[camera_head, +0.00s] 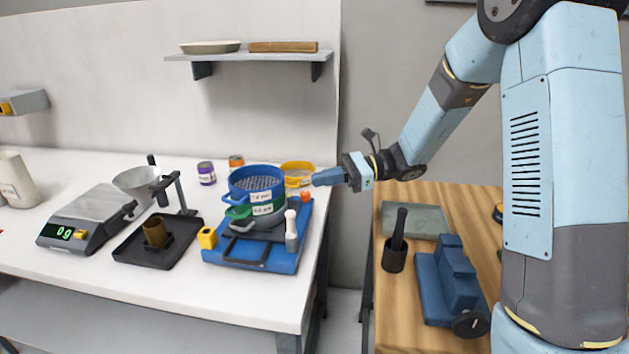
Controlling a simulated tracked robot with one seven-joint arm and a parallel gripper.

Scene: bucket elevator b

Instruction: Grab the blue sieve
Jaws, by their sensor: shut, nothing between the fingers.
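The blue sieve (256,182) is the top ring of a stack, with a mesh floor and a white label on its side. Below it in the stack is a green sieve (238,215). The stack stands on a blue sieve shaker base (250,254) near the right end of the white table. My gripper (322,178) is shut and empty. It shows to the right of the blue sieve, pointing left towards it, with a gap between them in the picture.
A yellow sieve (297,174) stands behind the stack. A scale (92,213), a funnel stand (174,205) and small jars (206,173) are to the left. A wooden bench (408,320) with a blue vise-like device (450,285) is at right. A shelf (250,56) hangs above.

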